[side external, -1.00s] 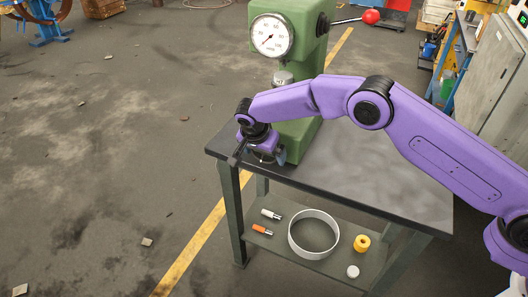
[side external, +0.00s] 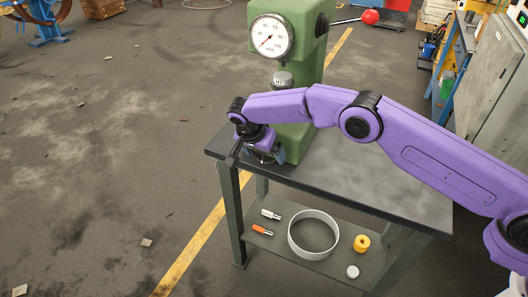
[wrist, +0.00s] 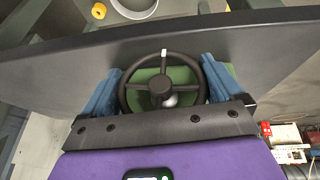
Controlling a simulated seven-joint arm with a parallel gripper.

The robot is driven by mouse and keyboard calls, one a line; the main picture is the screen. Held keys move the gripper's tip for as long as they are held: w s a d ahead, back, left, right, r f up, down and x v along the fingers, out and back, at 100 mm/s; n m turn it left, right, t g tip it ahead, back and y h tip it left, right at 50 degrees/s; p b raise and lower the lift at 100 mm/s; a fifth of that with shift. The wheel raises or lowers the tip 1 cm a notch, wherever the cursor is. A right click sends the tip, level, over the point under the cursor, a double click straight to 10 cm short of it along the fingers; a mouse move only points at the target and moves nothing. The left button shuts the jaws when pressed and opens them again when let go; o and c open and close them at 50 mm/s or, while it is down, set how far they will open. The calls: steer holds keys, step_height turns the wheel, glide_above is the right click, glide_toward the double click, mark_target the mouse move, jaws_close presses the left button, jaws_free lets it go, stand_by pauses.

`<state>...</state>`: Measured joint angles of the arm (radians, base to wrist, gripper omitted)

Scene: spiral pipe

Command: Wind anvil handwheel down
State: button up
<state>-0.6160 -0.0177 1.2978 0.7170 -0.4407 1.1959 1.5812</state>
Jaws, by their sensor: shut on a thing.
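The anvil handwheel is a black ring with spokes and a white mark on its rim; it fills the middle of the wrist view (wrist: 163,86), with the mark on the side toward the top of the picture. My gripper (wrist: 160,72) has its two blue fingers on opposite sides of the rim and is shut on the wheel. In the side view my gripper (side external: 264,156) is low at the front of the green hardness tester (side external: 298,60), and mostly hides the wheel. The tester's dial (side external: 271,37) and the silver spindle part below it (side external: 283,79) are visible.
The tester stands on a dark bench top (side external: 380,185). On the shelf below lie a large pale ring (side external: 292,235), a yellow part (side external: 361,243), a white cap and two small tools. A lever with a red ball (side external: 370,17) sticks out at the tester's upper right.

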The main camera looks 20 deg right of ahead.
steer(key=shift+s+a+f, duration=0.1)
steer(key=shift+a, duration=0.05)
stand_by(0.3)
steer(key=o, duration=0.7)
steer(key=v, duration=1.2)
